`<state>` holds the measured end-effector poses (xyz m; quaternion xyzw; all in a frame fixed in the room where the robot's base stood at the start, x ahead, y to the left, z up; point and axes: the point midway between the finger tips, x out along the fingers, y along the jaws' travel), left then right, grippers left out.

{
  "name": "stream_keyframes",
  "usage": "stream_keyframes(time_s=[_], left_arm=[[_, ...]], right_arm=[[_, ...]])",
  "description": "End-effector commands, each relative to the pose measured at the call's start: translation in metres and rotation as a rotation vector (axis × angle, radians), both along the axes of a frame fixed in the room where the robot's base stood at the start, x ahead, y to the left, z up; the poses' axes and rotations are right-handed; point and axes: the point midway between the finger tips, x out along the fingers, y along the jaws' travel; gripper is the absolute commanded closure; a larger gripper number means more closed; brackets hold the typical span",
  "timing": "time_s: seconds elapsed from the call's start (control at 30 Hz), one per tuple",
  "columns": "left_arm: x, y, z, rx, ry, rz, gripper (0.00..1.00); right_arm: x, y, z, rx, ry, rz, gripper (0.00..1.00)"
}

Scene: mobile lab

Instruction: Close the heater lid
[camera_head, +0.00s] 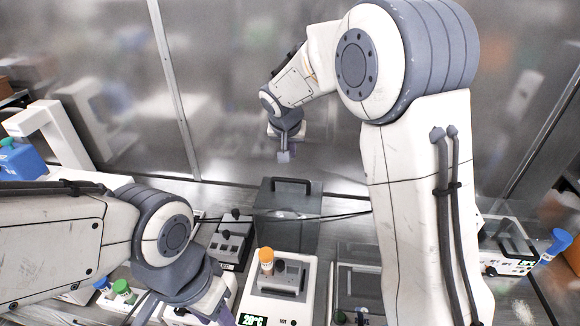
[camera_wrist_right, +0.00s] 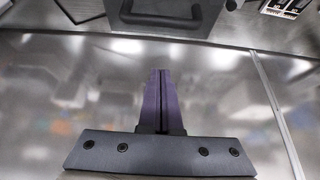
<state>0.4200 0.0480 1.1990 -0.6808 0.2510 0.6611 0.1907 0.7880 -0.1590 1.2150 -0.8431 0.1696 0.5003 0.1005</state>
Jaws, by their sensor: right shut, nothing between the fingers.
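A white heater unit (camera_head: 297,308) with a green "20°C" display stands at the bottom middle. A dark grey lid-like panel with a black handle (camera_head: 290,207) is behind it; I cannot tell for certain how it joins the unit. The panel also shows at the top edge of the right wrist view (camera_wrist_right: 172,18). My right gripper (camera_head: 284,156) is shut and empty, pointing down beyond the panel's handle, apart from it. Its purple fingers are together in the right wrist view (camera_wrist_right: 161,100). My left gripper (camera_head: 222,316) is at the bottom edge, partly cut off.
An orange-capped tube (camera_head: 266,261) stands on the heater unit. A grey block with dark knobs (camera_head: 232,240) is to the left. A metallic wall rises behind the bench.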

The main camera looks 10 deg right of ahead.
Motion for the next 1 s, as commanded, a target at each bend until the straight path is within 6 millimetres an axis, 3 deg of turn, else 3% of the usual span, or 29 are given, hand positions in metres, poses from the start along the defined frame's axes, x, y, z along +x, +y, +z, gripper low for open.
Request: stream_keyframes(time_s=[0.27,0.53,1.0], left_arm=[[0.0,0.0,0.023,0.0,0.0,-0.004,0.54],[0.0,0.0,0.026,0.0,0.0,-0.005,0.54],[0.0,0.0,0.026,0.0,0.0,-0.005,0.54]], right_arm=[[0.024,-0.012,-0.052,0.001,0.008,-0.001,1.0],[-0.007,0.003,-0.057,0.001,0.003,0.002,1.0],[-0.012,0.005,-0.058,0.001,0.002,0.001,1.0]])
